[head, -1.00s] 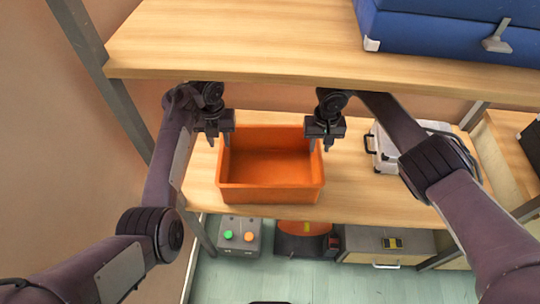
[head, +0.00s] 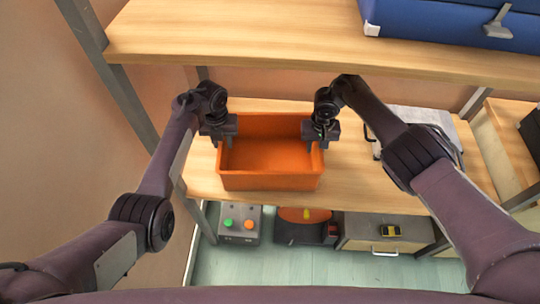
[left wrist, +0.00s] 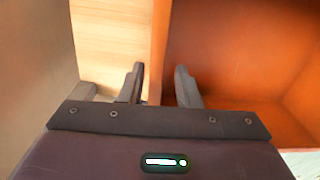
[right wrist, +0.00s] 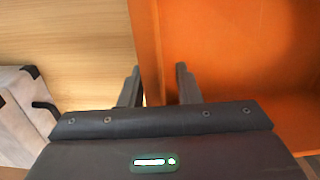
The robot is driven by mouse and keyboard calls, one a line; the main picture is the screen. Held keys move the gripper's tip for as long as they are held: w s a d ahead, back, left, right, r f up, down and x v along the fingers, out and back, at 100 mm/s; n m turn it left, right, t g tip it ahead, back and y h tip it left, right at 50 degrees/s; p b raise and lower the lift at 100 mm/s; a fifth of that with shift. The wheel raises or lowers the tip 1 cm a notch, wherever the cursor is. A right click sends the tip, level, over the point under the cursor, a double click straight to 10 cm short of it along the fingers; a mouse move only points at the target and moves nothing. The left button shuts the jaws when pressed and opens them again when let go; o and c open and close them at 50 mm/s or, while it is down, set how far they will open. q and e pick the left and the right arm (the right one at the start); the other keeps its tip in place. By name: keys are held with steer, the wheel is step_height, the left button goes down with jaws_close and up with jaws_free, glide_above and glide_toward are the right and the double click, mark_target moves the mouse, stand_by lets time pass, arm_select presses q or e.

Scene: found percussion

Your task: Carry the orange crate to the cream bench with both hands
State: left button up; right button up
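The orange crate (head: 270,181) stands empty and upright on the wooden middle shelf board. My left gripper (head: 217,141) is at the crate's left wall, and its fingers are open on both sides of that wall in the left wrist view (left wrist: 158,85). My right gripper (head: 321,142) is at the crate's right wall. In the right wrist view (right wrist: 158,85) its open fingers also straddle the wall, with a gap beside it. Neither gripper is closed on the crate. I cannot make out a cream bench in these views.
An upper shelf board (head: 230,45) with a blue case (head: 440,22) overhangs behind the crate. A silver case (head: 425,120) lies right of the crate, near my right arm. A grey metal post (head: 110,75) stands at left. Below are a grey button box (head: 240,224) and a drawer unit (head: 385,232).

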arm_select(q)
steer(key=shift+f, duration=0.35)
arm_select(e)
steer(key=shift+f, duration=0.3)
arm_select(q)
steer(key=shift+c, duration=0.3)
arm_select(e)
steer(key=shift+c, duration=0.3)
arm_select(q)
jaws_close()
arm_select(e)
jaws_close()
arm_select(q)
steer(key=shift+r, duration=0.1)
